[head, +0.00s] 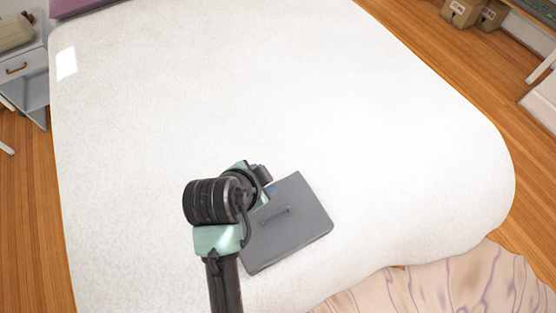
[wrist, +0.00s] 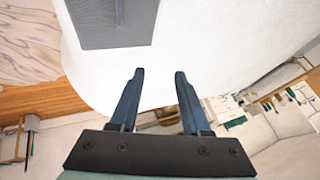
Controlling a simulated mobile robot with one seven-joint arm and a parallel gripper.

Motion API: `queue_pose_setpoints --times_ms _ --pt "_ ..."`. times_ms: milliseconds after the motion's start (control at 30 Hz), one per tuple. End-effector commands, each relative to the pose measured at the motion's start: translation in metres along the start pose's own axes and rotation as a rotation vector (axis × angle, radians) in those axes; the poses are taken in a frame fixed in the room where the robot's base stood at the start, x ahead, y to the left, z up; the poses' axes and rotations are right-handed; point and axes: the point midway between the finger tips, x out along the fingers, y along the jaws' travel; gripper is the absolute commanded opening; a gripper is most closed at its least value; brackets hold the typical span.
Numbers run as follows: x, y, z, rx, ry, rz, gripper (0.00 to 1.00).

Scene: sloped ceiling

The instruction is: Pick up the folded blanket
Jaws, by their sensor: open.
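No thing in view is plainly a folded blanket. A flat grey rectangular thing (head: 287,228) with a small bluish bar on it lies on the white bed (head: 300,100); I cannot tell if it is the blanket. It also shows at the top of the wrist view (wrist: 112,25). The grey thing lies beyond the fingertips, up and left.
A purple thing (head: 75,7) lies at the bed's far left corner. A patterned surface (head: 455,287) lies beyond the near right edge. A pale nightstand (head: 27,68) stands at left, cardboard boxes (head: 464,12) at top right. Most of the bed is clear.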

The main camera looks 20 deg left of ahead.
Motion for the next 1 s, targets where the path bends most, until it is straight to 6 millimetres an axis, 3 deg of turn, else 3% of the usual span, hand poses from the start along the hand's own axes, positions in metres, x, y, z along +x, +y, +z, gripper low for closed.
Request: queue_pose_setpoints --times_ms 33,100,200,600,1000 --pt "0.004 0.02 0.02 0.01 -0.034 0.075 0.47" --pt "0.009 0.04 0.037 0.029 -0.058 0.147 0.47" --pt "0.015 0.056 0.048 0.045 -0.07 0.199 0.47" --pt "0.078 0.069 0.054 0.049 -0.07 0.204 0.47" --pt "0.108 0.076 0.06 0.048 -0.072 0.203 0.47"
